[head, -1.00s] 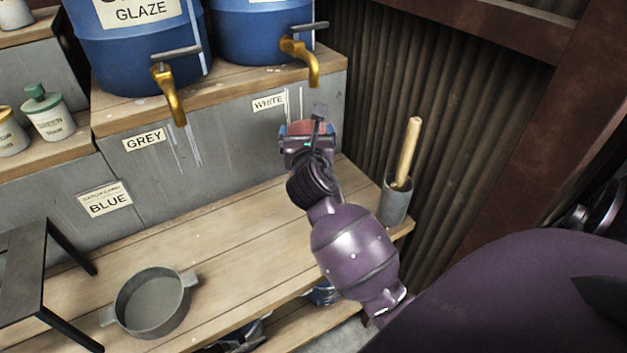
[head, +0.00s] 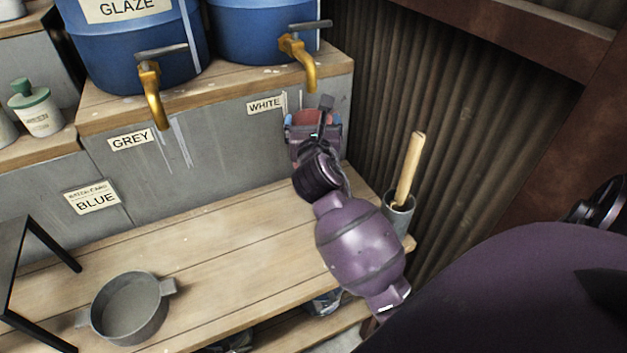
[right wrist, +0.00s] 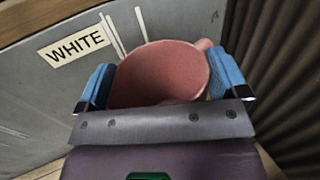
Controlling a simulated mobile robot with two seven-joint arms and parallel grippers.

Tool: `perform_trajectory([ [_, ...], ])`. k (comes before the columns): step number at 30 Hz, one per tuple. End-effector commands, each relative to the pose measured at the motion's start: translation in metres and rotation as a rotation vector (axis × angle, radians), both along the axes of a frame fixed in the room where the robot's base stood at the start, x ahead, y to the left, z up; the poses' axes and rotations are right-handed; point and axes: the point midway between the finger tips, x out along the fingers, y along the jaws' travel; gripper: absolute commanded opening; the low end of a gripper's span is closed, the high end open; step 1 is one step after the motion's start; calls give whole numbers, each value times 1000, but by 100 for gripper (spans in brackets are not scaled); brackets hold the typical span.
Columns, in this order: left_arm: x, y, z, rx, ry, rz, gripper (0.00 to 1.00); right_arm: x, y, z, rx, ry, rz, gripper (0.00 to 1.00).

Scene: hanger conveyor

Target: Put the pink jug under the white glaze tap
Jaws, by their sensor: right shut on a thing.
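The pink jug (right wrist: 165,72) is held in my right gripper (right wrist: 163,85), its blue finger pads on either side of it in the right wrist view. In the head view the jug (head: 308,118) shows only partly behind my right gripper (head: 314,125). The jug is just in front of the grey panel, beside the WHITE label (head: 265,104). The white glaze tap (head: 299,62) is brass, on the right blue barrel (head: 262,35), and its spout end shows just above the jug in the picture. My left gripper is out of view.
The grey tap (head: 152,92) is on the left barrel. A grey two-handled pan (head: 130,306) sits on the wooden bench (head: 225,240). A grey pot (head: 399,217) with a wooden-handled tool stands at the bench's right end, close to my right arm. A corrugated wall (head: 440,130) is at right.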

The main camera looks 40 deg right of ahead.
Motion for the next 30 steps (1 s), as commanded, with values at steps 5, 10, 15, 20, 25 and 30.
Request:
perform_trajectory([
  [5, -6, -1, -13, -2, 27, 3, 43, 0, 0, -17, -4, 9, 1, 53],
  [10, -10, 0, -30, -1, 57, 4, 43, 0, 1, -47, -5, 15, 1, 53],
  [15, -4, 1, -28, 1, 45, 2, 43, 0, 0, -57, -6, 8, 2, 53],
  [20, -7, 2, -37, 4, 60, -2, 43, 0, 1, -77, -6, 13, 2, 53],
  [25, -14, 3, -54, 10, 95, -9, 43, 0, 1, -103, -5, 15, 1, 53],
  [30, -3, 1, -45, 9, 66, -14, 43, 0, 1, -100, -7, 4, 3, 53],
])
